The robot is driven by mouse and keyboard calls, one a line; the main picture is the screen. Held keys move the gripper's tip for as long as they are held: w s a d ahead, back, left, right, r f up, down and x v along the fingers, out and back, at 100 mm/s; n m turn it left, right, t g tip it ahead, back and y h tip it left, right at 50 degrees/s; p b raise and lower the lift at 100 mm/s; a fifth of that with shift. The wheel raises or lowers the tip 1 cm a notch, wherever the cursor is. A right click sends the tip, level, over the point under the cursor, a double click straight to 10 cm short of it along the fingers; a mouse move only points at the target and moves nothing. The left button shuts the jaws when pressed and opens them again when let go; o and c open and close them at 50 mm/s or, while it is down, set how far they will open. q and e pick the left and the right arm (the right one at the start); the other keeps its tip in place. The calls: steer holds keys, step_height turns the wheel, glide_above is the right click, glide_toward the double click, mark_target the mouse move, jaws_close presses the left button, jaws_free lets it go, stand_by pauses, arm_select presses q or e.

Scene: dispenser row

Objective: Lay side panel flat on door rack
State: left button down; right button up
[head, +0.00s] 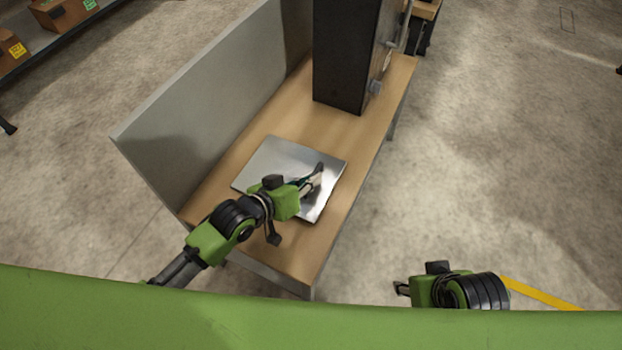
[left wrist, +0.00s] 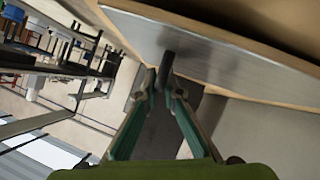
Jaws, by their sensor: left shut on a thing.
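The side panel is a shiny square metal sheet (head: 268,165) above or on the wooden top of a bench (head: 290,255). It looks about level; I cannot tell whether it touches the wood. I cannot tell whether this bench is the door rack. My left gripper (head: 318,172) reaches over the panel to its right part and is shut on it.
A tall grey board (head: 205,95) stands along the bench's left side. A black cabinet (head: 342,55) stands on the bench behind the panel. A shelf with cardboard boxes (head: 65,14) is at the far upper left. The floor (head: 510,170) to the right is clear.

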arm_select(q)
steer(key=shift+f, duration=0.1)
stand_by(0.3)
steer(key=c, duration=2.1)
jaws_free()
steer(key=shift+f, duration=0.15)
steer(key=v, duration=1.2)
